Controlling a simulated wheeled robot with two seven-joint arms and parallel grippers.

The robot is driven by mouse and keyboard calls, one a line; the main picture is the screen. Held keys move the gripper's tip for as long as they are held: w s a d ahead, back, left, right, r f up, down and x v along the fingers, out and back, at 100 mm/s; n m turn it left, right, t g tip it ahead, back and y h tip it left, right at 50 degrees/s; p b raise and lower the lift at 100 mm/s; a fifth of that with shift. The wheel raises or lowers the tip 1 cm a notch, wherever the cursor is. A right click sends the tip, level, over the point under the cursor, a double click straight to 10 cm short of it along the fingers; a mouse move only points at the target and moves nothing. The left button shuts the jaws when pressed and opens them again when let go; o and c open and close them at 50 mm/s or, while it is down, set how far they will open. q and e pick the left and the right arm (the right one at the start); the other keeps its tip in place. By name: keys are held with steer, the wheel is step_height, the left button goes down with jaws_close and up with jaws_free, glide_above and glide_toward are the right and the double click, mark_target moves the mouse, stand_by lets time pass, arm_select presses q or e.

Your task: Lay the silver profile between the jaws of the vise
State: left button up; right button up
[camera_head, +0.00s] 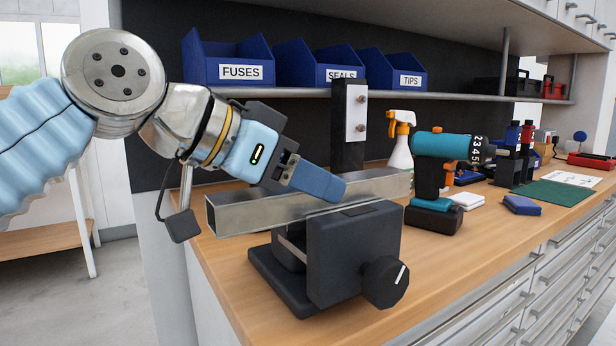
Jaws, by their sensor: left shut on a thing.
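The silver profile (258,212) is a long hollow square bar, its open end at the left and its far end reaching right behind the vise. My left gripper (328,186) comes in from the upper left and is shut on the profile near its middle. The dark vise (353,255) stands on the bench with its black knob facing front right. The profile runs over the vise, passing behind the top of the front jaw block. The rear jaw is mostly hidden, so I cannot tell whether the profile rests between the jaws or hangs just above. My right gripper is out of view.
A black post with a pale plate (357,113) stands behind the profile. A teal drill (440,155) and a spray bottle (400,150) stand to the right. Blue bins (228,60) sit on the shelf (450,94) above. The bench front (470,262) right of the vise is clear.

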arm_select(q)
steer(key=shift+f+b, duration=0.35)
steer(key=shift+f, duration=0.1)
steer(key=o, duration=1.3)
